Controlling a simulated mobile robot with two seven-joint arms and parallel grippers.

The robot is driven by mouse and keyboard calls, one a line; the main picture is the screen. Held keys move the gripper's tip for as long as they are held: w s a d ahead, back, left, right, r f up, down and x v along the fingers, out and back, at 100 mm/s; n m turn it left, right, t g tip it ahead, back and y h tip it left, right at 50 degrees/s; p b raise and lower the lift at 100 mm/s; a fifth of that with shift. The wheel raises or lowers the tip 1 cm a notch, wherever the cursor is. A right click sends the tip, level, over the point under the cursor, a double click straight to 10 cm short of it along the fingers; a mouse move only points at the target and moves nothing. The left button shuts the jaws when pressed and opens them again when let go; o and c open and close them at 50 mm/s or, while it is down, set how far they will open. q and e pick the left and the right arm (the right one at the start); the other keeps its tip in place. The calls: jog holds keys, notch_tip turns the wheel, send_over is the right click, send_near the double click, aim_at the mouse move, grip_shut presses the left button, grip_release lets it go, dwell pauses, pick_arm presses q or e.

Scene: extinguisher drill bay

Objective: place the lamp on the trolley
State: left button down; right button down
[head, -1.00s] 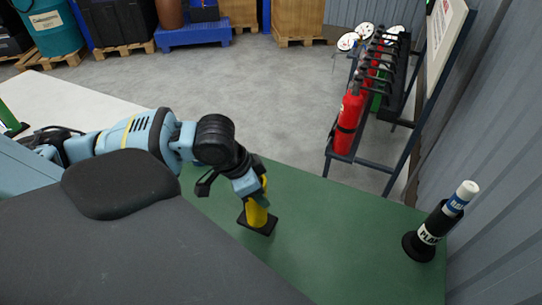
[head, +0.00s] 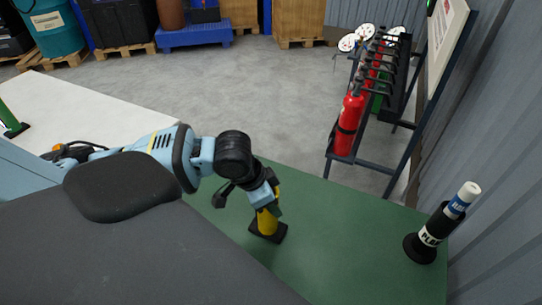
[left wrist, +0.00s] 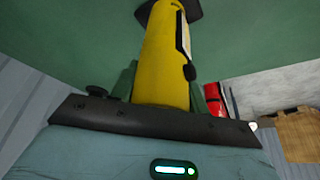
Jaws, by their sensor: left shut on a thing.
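The lamp (head: 267,222) looks like a yellow upright body on a black square base, over the green top (head: 335,245). My left gripper (head: 266,203) is shut on its upper part. In the left wrist view the yellow lamp body (left wrist: 166,58) runs away from my left gripper (left wrist: 168,92), with the black base at the far end. I cannot tell whether the base touches the green top or hangs just above it. No separate trolley can be made out; I cannot tell whether the green top belongs to it. My right gripper is out of view.
A black holder (head: 428,240) with a white and blue tube stands at the green top's right end, near the corrugated wall. A rack with red extinguishers (head: 347,125) stands beyond the far edge. A pale top (head: 95,110) lies at left. The green between lamp and holder is clear.

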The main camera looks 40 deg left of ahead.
pick_arm(q)
jog(key=shift+w, duration=0.1)
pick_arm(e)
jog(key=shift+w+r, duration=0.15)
pick_arm(q)
jog(key=c, duration=0.7)
grip_release()
jog(key=shift+f, duration=0.1)
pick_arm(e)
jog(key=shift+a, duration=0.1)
pick_arm(q)
jog(key=shift+r, duration=0.25)
jog(key=p+v, duration=0.2)
jog(key=v, duration=1)
jog(key=shift+f, duration=0.1)
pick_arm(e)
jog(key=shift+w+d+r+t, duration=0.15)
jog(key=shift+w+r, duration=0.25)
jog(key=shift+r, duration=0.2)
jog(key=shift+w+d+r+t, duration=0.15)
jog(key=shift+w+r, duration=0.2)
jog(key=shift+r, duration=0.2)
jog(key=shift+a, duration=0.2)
